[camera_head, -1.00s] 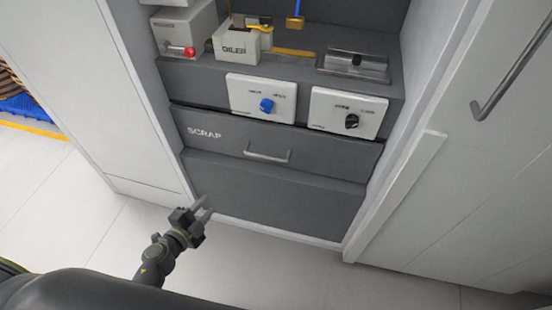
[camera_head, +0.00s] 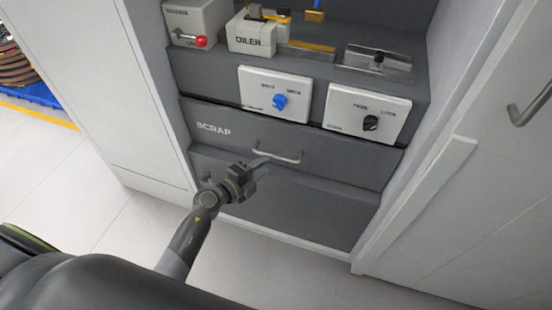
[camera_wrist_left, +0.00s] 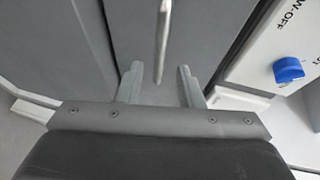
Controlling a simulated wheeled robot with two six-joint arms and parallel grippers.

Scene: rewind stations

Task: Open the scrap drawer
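The scrap drawer (camera_head: 235,131) is a dark grey front marked SCRAP, below the two white control panels. It looks shut, with a thin dark line along its top edge. Its pale bar handle (camera_head: 285,155) sits at the middle of the front. My left gripper (camera_head: 259,168) is just in front of the drawer, at the handle's left end. In the left wrist view, its two fingers (camera_wrist_left: 160,84) are spread apart, and the handle bar (camera_wrist_left: 163,35) runs in line with the gap between them. I cannot tell whether they touch it. My right gripper is out of view.
Above the drawer are a white panel with a blue knob (camera_head: 265,98) and one with a black knob (camera_head: 365,122). The oiler box (camera_head: 251,39) stands on the shelf above. White cabinet walls (camera_head: 420,200) flank the bay. Pale floor (camera_head: 110,225) is clear at left.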

